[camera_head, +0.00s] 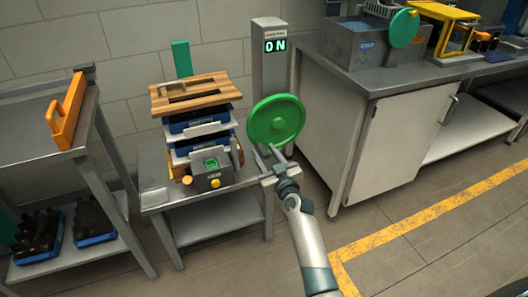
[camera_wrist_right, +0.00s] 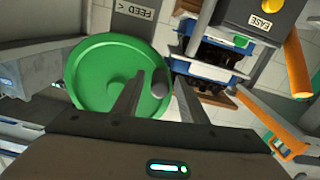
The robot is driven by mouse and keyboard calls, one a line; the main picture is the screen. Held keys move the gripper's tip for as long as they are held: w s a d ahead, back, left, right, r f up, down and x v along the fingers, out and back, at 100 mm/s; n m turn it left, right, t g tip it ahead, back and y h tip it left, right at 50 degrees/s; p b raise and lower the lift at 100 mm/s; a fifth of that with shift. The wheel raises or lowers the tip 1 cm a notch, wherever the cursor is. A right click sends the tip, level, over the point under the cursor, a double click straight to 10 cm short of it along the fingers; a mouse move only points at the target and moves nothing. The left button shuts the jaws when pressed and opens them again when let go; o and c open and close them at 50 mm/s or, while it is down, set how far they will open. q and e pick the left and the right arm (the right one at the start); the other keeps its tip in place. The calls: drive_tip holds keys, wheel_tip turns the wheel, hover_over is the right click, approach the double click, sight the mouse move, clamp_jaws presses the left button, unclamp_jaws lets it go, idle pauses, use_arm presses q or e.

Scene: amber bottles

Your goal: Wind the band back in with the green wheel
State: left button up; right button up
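The green wheel (camera_head: 276,121) stands upright at the right of the small metal table, in front of a grey post. It also shows in the wrist view as a large green disc (camera_wrist_right: 98,72) with a grey knob (camera_wrist_right: 160,83) near its rim. My right gripper (camera_head: 265,160) is at the wheel's lower edge. In the wrist view its two fingers (camera_wrist_right: 158,90) are spread, with the knob between their tips and gaps visible beside it. Whether they touch the knob I cannot tell. I cannot make out the band clearly. My left gripper is not in view.
A stack of blue crates (camera_head: 201,126) under a wooden lid (camera_head: 195,93) stands left of the wheel, behind a grey box with a yellow knob (camera_head: 215,183). The grey post (camera_head: 270,70) has a lit green display. A white cabinet (camera_head: 395,135) stands right; floor before it is clear.

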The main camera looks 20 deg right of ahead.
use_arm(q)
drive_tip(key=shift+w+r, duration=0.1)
use_arm(e)
drive_tip(key=shift+w, duration=0.65)
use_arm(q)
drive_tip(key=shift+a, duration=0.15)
use_arm(e)
clamp_jaws()
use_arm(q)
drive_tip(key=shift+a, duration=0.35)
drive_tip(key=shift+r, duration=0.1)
use_arm(e)
drive_tip(key=shift+a+r, duration=0.1)
